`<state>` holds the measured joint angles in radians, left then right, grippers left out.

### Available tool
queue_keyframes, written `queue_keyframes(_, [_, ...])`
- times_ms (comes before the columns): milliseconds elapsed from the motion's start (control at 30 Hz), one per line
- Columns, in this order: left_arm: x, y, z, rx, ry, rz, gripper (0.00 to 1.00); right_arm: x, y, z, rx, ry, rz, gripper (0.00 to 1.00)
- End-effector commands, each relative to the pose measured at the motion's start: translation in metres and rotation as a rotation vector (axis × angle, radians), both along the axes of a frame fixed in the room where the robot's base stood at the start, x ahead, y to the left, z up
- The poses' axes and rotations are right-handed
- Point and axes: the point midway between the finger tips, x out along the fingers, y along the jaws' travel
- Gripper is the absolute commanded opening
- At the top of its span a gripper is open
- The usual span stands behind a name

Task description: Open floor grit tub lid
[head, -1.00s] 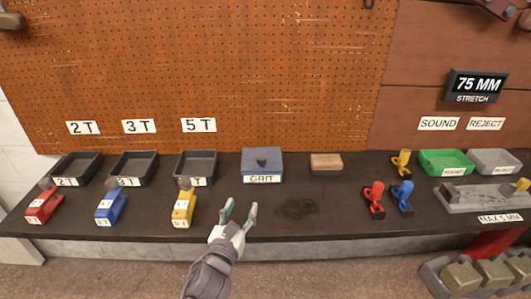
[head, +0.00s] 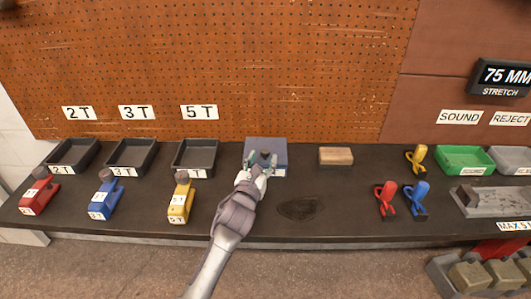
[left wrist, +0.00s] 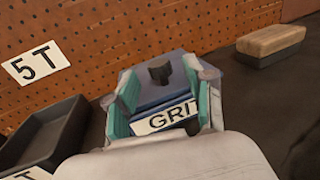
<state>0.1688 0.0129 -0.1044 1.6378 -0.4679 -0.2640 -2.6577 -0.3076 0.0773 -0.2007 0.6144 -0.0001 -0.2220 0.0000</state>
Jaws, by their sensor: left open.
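The blue-grey grit tub (head: 281,148) stands at the back of the bench against the pegboard, with its lid on. In the left wrist view the tub lid (left wrist: 178,68) carries a dark knob (left wrist: 160,73), and the GRIT label (left wrist: 165,118) faces me, partly covered. My left gripper (head: 262,160) is open in front of the tub and hides part of its front and label in the head view. In the left wrist view its two green-padded fingers (left wrist: 162,98) stand apart on either side of the label and knob. I cannot tell whether they touch the tub. My right gripper is not in view.
Dark trays marked 2 T, 3 T and 5 T (head: 195,157) stand left of the tub, with red, blue and yellow (head: 181,203) tools before them. A wood block (head: 336,156) lies to the right. Red, blue and yellow shackle-like pieces and a green tray (head: 464,159) stand further right.

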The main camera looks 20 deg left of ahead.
Motion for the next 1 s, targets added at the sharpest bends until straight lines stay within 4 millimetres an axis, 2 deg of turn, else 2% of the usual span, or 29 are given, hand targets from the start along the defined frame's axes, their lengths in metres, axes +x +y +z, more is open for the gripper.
queue_keyframes(100, [0.019, 0.001, 0.000, -0.002, 0.001, 0.001, 0.53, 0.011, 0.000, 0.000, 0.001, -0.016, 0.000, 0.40])
queue_keyframes(233, [0.031, 0.000, 0.000, -0.001, -0.001, 0.000, 0.53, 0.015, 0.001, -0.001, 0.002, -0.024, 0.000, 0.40])
queue_keyframes(600, [0.035, 0.001, 0.000, -0.001, 0.001, 0.000, 0.53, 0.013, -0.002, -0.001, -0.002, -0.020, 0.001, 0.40])
queue_keyframes(900, [0.035, 0.001, 0.000, 0.000, 0.001, 0.000, 0.03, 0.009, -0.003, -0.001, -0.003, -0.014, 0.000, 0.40])
queue_keyframes(933, [0.035, 0.001, 0.000, 0.000, 0.001, 0.000, 0.00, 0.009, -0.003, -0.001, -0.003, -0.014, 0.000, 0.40])
queue_keyframes(1000, [0.035, 0.001, 0.000, 0.000, 0.001, 0.000, 0.00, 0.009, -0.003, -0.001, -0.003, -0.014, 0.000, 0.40])
